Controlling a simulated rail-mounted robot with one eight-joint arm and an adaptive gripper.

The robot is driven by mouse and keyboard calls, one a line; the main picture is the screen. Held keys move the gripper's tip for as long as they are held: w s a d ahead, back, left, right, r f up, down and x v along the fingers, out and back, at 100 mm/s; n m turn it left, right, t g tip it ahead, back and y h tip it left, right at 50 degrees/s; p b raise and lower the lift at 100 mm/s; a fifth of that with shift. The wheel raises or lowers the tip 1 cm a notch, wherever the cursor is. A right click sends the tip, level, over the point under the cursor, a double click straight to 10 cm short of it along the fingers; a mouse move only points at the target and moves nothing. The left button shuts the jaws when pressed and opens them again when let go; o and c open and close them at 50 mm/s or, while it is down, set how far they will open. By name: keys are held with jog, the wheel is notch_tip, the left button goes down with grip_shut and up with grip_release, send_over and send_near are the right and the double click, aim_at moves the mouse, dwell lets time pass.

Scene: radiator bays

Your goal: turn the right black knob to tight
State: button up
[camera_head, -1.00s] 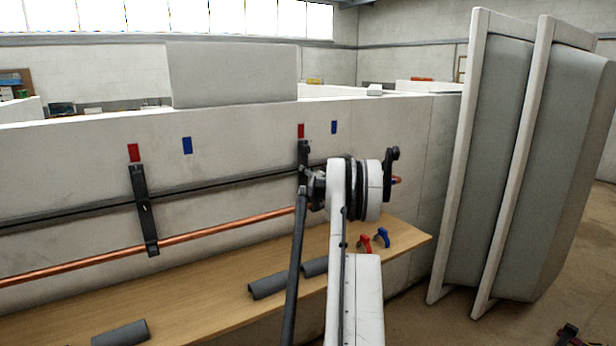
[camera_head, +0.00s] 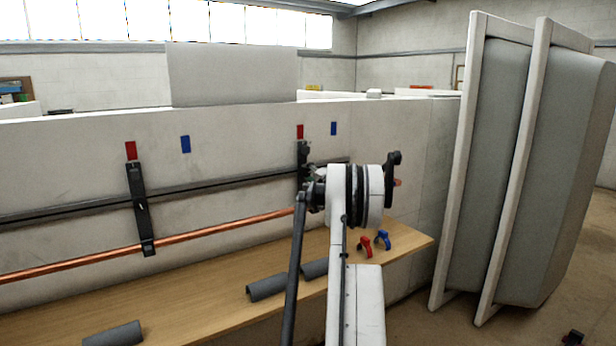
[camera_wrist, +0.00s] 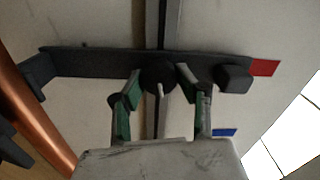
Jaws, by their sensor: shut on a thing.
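In the wrist view, a round black knob (camera_wrist: 159,77) sits on a dark bracket (camera_wrist: 95,62), with a pale mark at its lower edge. My gripper (camera_wrist: 160,71) has its two green-padded fingers on either side of this knob and is shut on it. A second, blockier black piece (camera_wrist: 232,77) is on the same bracket, near a red tag (camera_wrist: 264,67). In the head view, this right bracket (camera_head: 302,152) shows only at its top; my arm hides the knob and fingertips.
A copper pipe (camera_head: 215,233) and a dark pipe (camera_head: 230,182) run along the white wall. A left bracket (camera_head: 140,205) holds them. Large panels (camera_head: 490,160) stand at right.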

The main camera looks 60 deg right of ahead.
jog(key=m+b, duration=0.1)
jog(key=m, duration=0.3)
jog(key=shift+f+m, duration=0.15)
jog(key=shift+m, duration=0.15)
jog(key=m, duration=0.4)
jog(key=shift+b, duration=0.35)
jog(key=m, duration=0.5)
jog(key=shift+f, duration=0.1)
jog(key=shift+a+m+b, duration=0.1)
jog(key=shift+m+b, duration=0.3)
jog(key=shift+m, duration=1.4)
jog(key=o, duration=1.1)
jog(key=v, duration=1.2)
